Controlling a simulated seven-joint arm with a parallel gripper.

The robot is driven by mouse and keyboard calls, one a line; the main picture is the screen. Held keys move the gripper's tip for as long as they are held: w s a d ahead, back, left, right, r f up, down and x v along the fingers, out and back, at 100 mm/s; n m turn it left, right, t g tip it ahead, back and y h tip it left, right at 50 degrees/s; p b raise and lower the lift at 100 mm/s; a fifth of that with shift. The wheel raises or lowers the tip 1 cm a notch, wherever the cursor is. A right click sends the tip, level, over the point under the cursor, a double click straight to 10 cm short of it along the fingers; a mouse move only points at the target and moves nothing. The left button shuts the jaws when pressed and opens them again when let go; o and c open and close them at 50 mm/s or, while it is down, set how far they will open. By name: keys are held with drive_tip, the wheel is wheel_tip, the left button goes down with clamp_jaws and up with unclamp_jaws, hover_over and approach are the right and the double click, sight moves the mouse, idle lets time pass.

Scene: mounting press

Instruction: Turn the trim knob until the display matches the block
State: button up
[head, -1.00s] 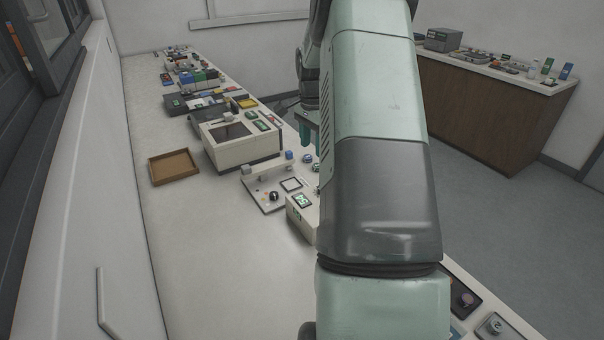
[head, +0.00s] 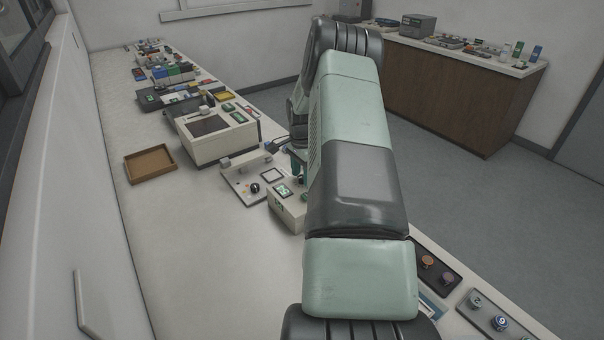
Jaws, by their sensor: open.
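A beige box (head: 287,214) stands on the bench just left of my arm. A small lit green display (head: 284,190) is on its top, and green marks show on its front; the characters are too small to read. A dark round knob (head: 255,188) sits on the pale press plate (head: 237,187) beside the box. I cannot tell whether it is the trim knob. I cannot make out the block for certain. My gripper (head: 298,166) shows only as teal fingers beyond the box, partly hidden by my arm. It is open, and I see nothing held.
A large beige machine (head: 213,148) with a dark window stands behind the press plate. An empty brown tray (head: 150,165) lies to the left. Dark panels with knobs (head: 437,273) sit at the near right. The bench's left front is clear.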

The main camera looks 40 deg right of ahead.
drive_tip(key=shift+f, duration=0.15)
drive_tip(key=shift+c, duration=0.5)
clamp_jaws()
drive_tip(key=shift+n, duration=0.3)
drive_tip(key=n, duration=1.1)
idle(0.5)
